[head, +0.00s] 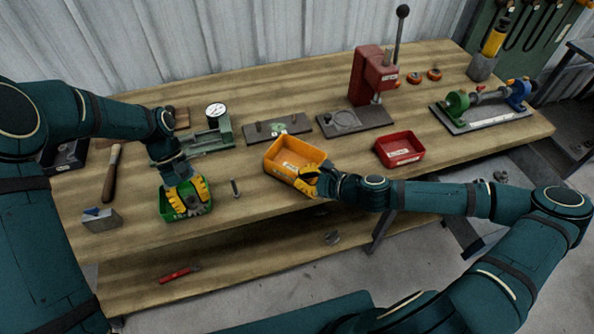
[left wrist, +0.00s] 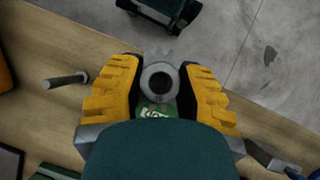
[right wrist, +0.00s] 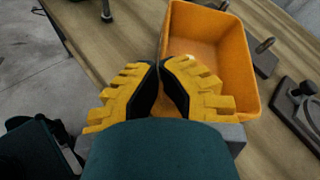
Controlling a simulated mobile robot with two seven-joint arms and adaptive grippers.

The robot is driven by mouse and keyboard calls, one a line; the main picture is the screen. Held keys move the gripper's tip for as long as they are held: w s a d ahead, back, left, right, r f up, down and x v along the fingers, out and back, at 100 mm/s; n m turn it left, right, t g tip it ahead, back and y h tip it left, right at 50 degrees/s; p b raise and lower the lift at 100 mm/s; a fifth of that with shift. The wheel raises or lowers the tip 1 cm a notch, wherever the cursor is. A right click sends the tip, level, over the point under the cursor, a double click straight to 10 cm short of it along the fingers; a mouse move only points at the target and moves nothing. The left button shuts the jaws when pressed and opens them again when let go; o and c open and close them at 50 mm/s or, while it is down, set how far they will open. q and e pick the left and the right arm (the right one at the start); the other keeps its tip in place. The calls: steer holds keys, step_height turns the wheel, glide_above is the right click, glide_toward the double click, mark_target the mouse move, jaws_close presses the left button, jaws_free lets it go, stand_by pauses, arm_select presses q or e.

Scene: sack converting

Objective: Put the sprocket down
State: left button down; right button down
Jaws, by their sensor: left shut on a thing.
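The sprocket (head: 193,206) is a grey toothed part with a round hub, held at the green bin (head: 165,218). My left gripper (head: 186,198) points down over the bin and is shut on the sprocket. In the left wrist view the sprocket (left wrist: 160,80) sits between the yellow fingers, hub toward the camera, with part of the green bin behind it. I cannot tell whether it touches the bin floor. My right gripper (head: 308,180) is at the orange bin's front right corner. In the right wrist view its fingertips (right wrist: 160,68) are together beside the bin wall.
The orange bin (head: 272,166) and red bin (head: 418,150) stand on the wooden bench. A dial gauge (head: 215,112) and red press (head: 366,75) stand behind.

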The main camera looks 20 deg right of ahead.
arm_select(q)
steer(key=w+d+r+n+t+h, duration=0.25)
steer(key=w+d+n, duration=0.3)
steer(key=d, duration=0.55)
arm_select(e)
steer(key=shift+d+f, duration=0.15)
steer(key=shift+f, duration=0.1)
arm_select(q)
step_height(320, 180, up, 4)
steer(key=n+t+h, duration=0.2)
steer(key=n+t, duration=0.2)
steer(key=n, duration=0.5)
glide_above(294, 169)
steer(key=shift+g, duration=0.25)
step_height(294, 169, down, 9)
steer(key=shift+d+f, duration=0.1)
steer(key=shift+f, duration=0.1)
steer(key=shift+f, duration=0.65)
steer(key=c, duration=1)
jaws_free()
steer(key=v, duration=1.3)
steer(key=shift+s+d+r, duration=0.1)
steer(key=shift+d+r, duration=0.1)
